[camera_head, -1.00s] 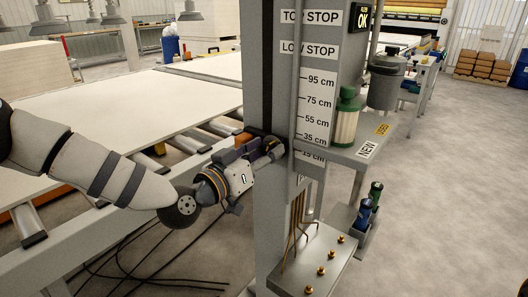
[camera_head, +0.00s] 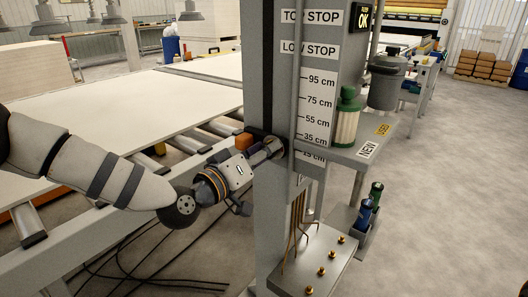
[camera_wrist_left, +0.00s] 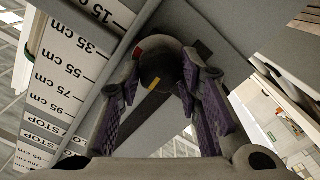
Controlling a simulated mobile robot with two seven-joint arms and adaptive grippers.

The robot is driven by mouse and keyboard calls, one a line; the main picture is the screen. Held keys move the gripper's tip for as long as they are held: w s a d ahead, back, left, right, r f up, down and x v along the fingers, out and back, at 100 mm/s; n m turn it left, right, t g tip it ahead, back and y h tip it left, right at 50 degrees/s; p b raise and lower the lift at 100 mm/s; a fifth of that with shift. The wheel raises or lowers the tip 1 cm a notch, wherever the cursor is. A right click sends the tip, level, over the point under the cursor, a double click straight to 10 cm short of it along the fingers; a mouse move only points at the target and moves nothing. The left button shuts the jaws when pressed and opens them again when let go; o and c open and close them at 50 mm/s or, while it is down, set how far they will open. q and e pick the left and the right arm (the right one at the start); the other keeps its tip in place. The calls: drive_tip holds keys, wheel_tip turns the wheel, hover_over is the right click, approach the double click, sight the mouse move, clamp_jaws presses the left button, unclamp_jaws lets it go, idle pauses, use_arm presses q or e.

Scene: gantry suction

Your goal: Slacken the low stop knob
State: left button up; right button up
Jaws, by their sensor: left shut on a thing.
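The low stop knob (camera_wrist_left: 157,68) is a dark round knob with a yellow mark, beside the height scale on the grey post. In the left wrist view it sits between the purple-padded fingers of my left gripper (camera_wrist_left: 160,90). In the head view my left gripper (camera_head: 268,151) reaches the post from the left, near the 15 to 35 cm marks, and is shut on the knob. The knob is mostly hidden there by the fingers. The LOW STOP label (camera_head: 310,50) is higher on the post, below the TOP STOP label (camera_head: 310,16). My right gripper is not in view.
The grey post (camera_head: 258,210) stands close to my left gripper. A shelf (camera_head: 345,148) on its right holds a green-capped filter jar (camera_head: 346,118). Below is a plate (camera_head: 318,258) with brass fittings and thin pipes. A roller table with a white board (camera_head: 110,115) lies left.

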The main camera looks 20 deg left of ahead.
use_arm(q)
drive_tip(key=shift+f+n, duration=0.1)
drive_tip(key=shift+n, duration=1)
drive_tip(key=o, duration=1.2)
drive_tip(key=v, duration=1.2)
